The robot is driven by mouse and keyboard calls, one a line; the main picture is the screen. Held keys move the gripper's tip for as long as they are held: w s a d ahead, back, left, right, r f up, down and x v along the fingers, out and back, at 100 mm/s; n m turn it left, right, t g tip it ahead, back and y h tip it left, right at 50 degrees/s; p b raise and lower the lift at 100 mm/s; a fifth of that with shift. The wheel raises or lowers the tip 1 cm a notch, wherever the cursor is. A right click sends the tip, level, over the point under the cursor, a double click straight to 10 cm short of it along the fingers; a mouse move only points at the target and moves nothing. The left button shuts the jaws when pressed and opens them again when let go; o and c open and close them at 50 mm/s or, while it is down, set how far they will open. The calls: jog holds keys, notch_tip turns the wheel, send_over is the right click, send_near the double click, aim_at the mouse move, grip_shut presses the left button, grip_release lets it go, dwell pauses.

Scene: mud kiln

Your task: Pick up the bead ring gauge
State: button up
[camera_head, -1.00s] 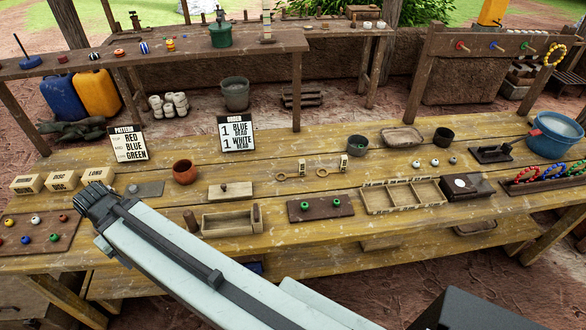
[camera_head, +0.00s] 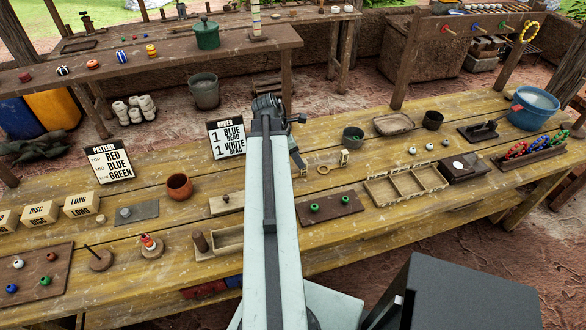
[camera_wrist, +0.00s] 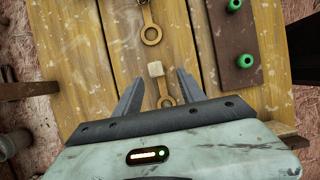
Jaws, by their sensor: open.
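Two alike bead ring gauges, each a tan ring on a short stem with a small block at the other end, lie on the yellow plank table. In the wrist view the nearer gauge (camera_wrist: 165,101) lies between my jaws, its block (camera_wrist: 156,69) near the fingertips. My gripper (camera_wrist: 160,74) is open around it, with space on both sides and nothing held. The other gauge (camera_wrist: 152,34) lies farther up, outside the jaws. In the head view this other gauge (camera_head: 323,169) shows right of my arm, while the nearer one is largely hidden by the arm.
A dark board with green beads (camera_head: 330,207) lies close by in front of the gauges. An order sign (camera_head: 226,139) and a wooden trough (camera_head: 217,243) stand left of my arm.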

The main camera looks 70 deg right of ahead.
jog(key=b+x, duration=0.2)
jog(key=shift+w+f+b, duration=0.1)
jog(key=shift+f+b, duration=0.25)
jog(key=shift+f, duration=0.15)
jog(key=shift+r, duration=0.1)
jog(key=b+x, duration=0.4)
jog(key=x, duration=0.1)
jog(key=shift+w+d+b, duration=0.1)
jog(key=shift+d+b, duration=0.1)
jog(key=shift+b, duration=0.2)
jog(key=shift+r, duration=0.1)
grip_shut()
